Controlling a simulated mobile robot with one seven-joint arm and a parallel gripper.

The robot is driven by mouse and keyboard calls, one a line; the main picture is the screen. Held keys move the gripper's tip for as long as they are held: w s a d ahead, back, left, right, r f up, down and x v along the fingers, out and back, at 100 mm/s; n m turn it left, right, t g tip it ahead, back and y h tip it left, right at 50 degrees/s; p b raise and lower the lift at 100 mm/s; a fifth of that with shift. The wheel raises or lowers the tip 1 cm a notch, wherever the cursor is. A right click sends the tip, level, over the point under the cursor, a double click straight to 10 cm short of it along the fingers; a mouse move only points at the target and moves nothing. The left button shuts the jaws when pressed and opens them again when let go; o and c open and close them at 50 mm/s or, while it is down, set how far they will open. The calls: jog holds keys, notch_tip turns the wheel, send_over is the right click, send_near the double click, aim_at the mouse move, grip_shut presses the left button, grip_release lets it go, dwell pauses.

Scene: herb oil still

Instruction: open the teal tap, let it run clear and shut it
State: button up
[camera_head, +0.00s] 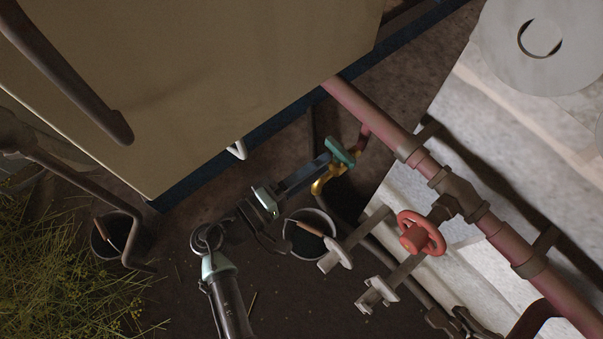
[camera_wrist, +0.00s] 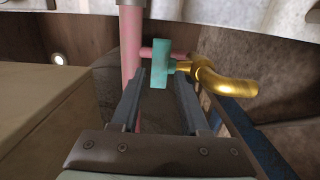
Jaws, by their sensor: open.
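The teal tap has a flat teal handle (camera_head: 340,152) and a curved brass spout (camera_head: 321,184), set on a pinkish pipe beside the pale tank. In the wrist view the handle (camera_wrist: 160,62) shows upright between the finger ends, with the brass spout (camera_wrist: 232,84) curving off to the right. My gripper (camera_head: 320,164) is open, its fingers reaching to the handle. In the wrist view my gripper (camera_wrist: 160,76) has a gap on either side of the handle's lower end; I cannot tell whether either finger touches. I see no running water.
A dark bucket (camera_head: 290,240) with a brown-gripped handle stands below the spout; another bucket (camera_head: 96,243) stands at left. A red handwheel (camera_head: 421,234) and a reddish pipe (camera_head: 500,240) lie to the right. The pale tank (camera_head: 200,80) fills the upper left.

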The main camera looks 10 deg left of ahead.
jog(key=v, duration=0.4)
jog(key=shift+w, duration=0.1)
dwell(0.4)
